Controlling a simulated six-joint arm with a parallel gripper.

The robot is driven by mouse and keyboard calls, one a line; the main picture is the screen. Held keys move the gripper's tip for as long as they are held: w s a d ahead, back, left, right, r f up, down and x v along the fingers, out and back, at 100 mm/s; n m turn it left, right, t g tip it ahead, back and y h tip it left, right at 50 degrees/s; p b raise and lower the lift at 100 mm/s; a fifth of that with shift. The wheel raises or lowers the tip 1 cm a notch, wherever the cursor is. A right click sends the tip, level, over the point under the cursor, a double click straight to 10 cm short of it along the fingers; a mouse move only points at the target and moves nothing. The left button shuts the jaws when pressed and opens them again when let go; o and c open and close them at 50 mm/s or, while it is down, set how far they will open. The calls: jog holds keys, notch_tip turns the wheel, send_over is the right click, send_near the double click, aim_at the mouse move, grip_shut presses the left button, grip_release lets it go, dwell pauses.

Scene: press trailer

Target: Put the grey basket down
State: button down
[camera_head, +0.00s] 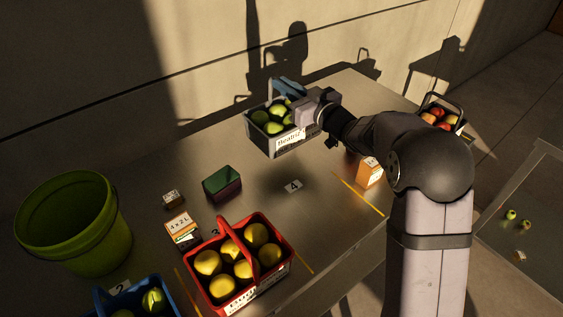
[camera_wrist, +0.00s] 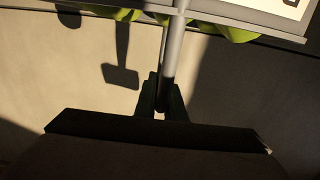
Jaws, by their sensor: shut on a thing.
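The grey basket (camera_head: 272,145) holds several green fruits and has a white name label on its front. In the head view it appears to hang above the far part of the table (camera_head: 330,215), roughly level. My gripper (camera_head: 290,88) is at the top of the basket, shut on its handle. In the wrist view my gripper (camera_wrist: 160,105) pinches the grey handle bar (camera_wrist: 172,45) between both fingers. The basket's rim (camera_wrist: 245,23) and some green fruit cross the top of that view. The basket's underside is hidden.
Nearby are a green box (camera_head: 222,184), an orange-white carton (camera_head: 370,171), a red basket (camera_head: 213,290) of yellow fruit, a green bucket (camera_head: 70,240) and a blue basket (camera_head: 103,300). A wall stands behind.

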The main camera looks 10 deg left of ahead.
aim_at(285, 116)
jog(key=shift+w+a+r, duration=0.3)
jog(key=shift+a+r, duration=0.2)
jog(key=shift+f+p, duration=0.95)
jog(key=shift+f, duration=4.15)
jog(key=c, duration=1.9)
grip_release()
jog(key=shift+f, duration=0.25)
jog(key=shift+c, duration=0.2)
jog(key=shift+o, duration=0.5)
jog(key=shift+s, duration=0.1)
jog(key=shift+r, duration=0.15)
jog(key=shift+s+d, duration=0.35)
jog(key=shift+d, duration=0.15)
jog(key=b+v, duration=0.3)
jog(key=v, duration=0.8)
jog(key=shift+a, duration=0.1)
